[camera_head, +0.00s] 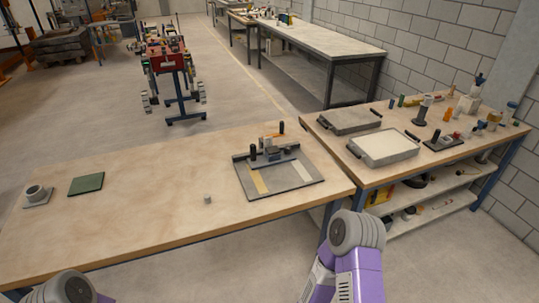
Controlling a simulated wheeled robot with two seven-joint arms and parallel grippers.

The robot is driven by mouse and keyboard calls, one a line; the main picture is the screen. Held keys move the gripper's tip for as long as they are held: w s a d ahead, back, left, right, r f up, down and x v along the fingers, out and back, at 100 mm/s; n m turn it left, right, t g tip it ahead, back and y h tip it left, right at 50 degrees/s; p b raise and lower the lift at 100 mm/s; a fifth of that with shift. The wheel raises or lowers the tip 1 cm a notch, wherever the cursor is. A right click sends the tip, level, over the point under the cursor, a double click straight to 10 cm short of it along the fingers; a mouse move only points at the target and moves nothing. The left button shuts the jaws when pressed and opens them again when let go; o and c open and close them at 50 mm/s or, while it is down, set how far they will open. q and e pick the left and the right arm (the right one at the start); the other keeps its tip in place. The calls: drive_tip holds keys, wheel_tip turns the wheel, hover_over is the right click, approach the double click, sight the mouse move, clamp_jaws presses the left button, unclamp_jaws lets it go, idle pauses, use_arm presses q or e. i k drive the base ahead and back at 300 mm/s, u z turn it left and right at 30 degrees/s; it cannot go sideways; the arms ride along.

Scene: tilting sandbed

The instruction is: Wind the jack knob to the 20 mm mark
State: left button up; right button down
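A grey flat tray-like fixture (310,186) lies on the near wooden table. It has two upright black posts, a small orange-and-dark mechanism at its back, and pale strips on its plate. I cannot make out a jack knob or a 20 mm mark at this size. A small grey cylinder (208,199) stands on the table to the left of the fixture. Parts of my two arms show at the bottom edge, but neither gripper is visible.
The near table (140,217) is mostly clear. A dark green pad (86,184) and a grey round cup on a plate (36,195) sit at its left. The right table carries a pale-filled tray (384,147), a grey tray (348,121) and several small items.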

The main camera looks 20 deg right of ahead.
sight(287, 149)
drive_tip(key=z, duration=2.1)
drive_tip(key=i, duration=1.75)
drive_tip(key=u, duration=2.75)
